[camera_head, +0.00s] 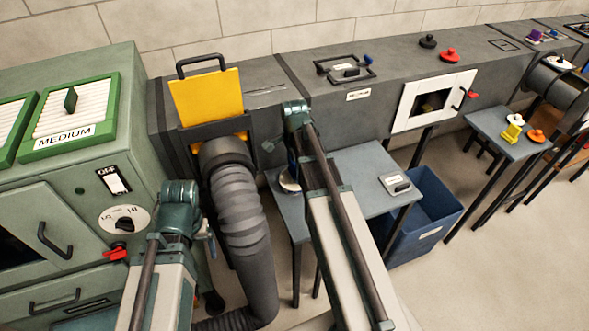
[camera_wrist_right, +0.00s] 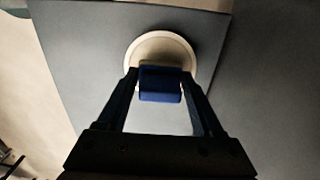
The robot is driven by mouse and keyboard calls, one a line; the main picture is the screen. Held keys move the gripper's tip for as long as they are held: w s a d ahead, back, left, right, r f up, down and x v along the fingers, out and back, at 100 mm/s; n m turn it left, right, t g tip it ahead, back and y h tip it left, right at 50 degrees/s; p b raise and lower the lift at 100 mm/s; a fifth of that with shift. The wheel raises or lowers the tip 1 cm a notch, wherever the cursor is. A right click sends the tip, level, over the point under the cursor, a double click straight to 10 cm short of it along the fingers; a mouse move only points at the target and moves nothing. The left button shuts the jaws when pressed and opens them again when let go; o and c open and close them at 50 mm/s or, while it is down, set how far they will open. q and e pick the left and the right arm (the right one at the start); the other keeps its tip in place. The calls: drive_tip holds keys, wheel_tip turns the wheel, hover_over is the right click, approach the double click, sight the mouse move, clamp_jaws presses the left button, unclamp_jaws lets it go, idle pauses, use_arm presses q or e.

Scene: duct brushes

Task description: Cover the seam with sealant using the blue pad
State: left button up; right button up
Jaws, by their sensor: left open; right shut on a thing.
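The blue pad (camera_wrist_right: 160,78) is held between the fingers of my right gripper (camera_wrist_right: 161,90) in the right wrist view. The pad is over a pale round dish (camera_wrist_right: 134,54), overlapping its near side; I cannot tell if it touches the contents. In the head view the dish (camera_head: 288,184) stands at the left of the small grey table, and my right arm partly hides it and the gripper. A dark band that may be the seam (camera_head: 291,76) crosses the grey duct above. My left gripper (camera_head: 207,236) is low by the flexible hose, open, its fingers barely visible.
The grey table (camera_head: 345,165) also holds a small block with a handle (camera_head: 396,184). A blue bin (camera_head: 428,215) stands beside it. The ribbed hose (camera_head: 240,215) hangs between my arms below a yellow plate (camera_head: 207,97). A green cabinet (camera_head: 75,160) fills the left.

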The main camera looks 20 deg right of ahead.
sight(294, 164)
drive_tip(key=shift+r+p, duration=2.6)
drive_tip(key=shift+r, duration=0.35)
wheel_tip(294, 164, up, 3)
drive_tip(key=p, duration=0.2)
drive_tip(key=shift+f+p, duration=0.15)
drive_tip(key=shift+p, duration=0.2)
drive_tip(key=shift+f, duration=0.2)
